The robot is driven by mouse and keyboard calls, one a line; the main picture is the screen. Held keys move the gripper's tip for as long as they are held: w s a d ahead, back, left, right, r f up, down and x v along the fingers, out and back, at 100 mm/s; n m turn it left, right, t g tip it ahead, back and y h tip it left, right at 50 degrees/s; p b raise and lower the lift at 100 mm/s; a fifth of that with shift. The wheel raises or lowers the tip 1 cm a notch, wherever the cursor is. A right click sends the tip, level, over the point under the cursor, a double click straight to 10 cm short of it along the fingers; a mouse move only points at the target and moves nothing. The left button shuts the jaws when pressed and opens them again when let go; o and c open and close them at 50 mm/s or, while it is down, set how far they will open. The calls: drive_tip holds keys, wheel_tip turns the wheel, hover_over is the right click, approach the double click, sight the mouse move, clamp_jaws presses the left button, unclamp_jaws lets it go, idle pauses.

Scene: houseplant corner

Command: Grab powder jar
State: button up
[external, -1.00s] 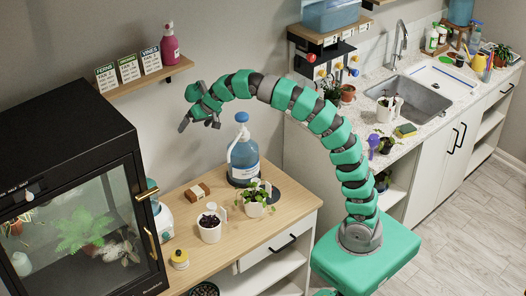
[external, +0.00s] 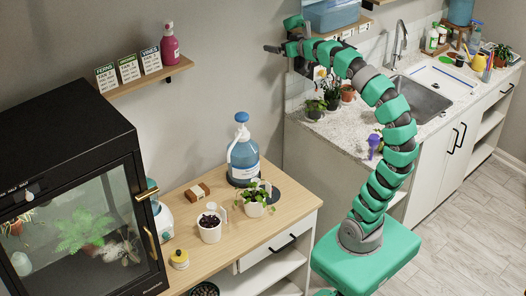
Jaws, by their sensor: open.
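No jar in view is clearly labelled as powder. A small yellow-topped container (external: 180,259) stands on the wooden table near the glass cabinet; it may be the powder jar, but its label is too small to read. My gripper (external: 273,48) is high up at the left of the wall shelf, its fingers pointing left. It is open and empty, far above and to the right of the container. Part of the gripper blends with the arm links and shelf behind it.
The wooden table (external: 176,196) holds a blue-capped jug (external: 243,155), a brown block (external: 196,194) and two potted plants. A black glass cabinet (external: 75,190) stands at left. A small shelf (external: 150,77) holds cards and a pink bottle (external: 169,45). Potted plants crowd the counter's left end.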

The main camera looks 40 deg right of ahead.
drive_tip(key=shift+s+d+r, duration=0.25)
drive_tip(key=shift+s+d, duration=0.05)
drive_tip(key=shift+s, duration=0.1)
drive_tip(key=shift+c, duration=1.3)
